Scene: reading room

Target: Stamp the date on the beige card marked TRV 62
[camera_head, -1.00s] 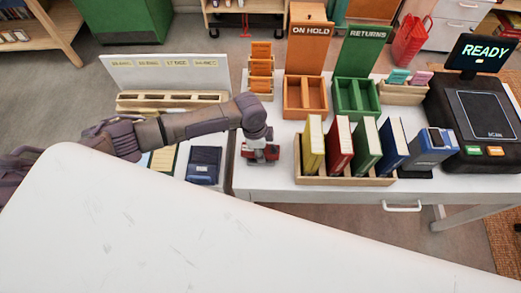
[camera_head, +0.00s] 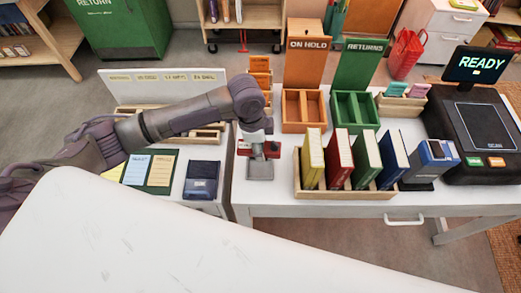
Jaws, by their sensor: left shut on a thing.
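My left gripper (camera_head: 257,139) points down over the left part of the right-hand desk. It is shut on a small red and grey thing (camera_head: 261,167), which looks like the date stamp; the fingers partly hide it. On the left desk, a dark green mat holds a pale blue card (camera_head: 136,170) and a beige card (camera_head: 161,169); their print is too small to read. A yellow card (camera_head: 113,168) beside them is partly hidden by my left arm. A dark blue box or pad (camera_head: 202,180) lies right of the mat. My right gripper is not in view.
A wooden rack (camera_head: 345,193) of coloured books stands right of the gripper. Orange (camera_head: 304,127) and green (camera_head: 355,124) trays stand behind. A scanner (camera_head: 483,120) reads READY at far right. A white surface (camera_head: 150,245) fills the foreground.

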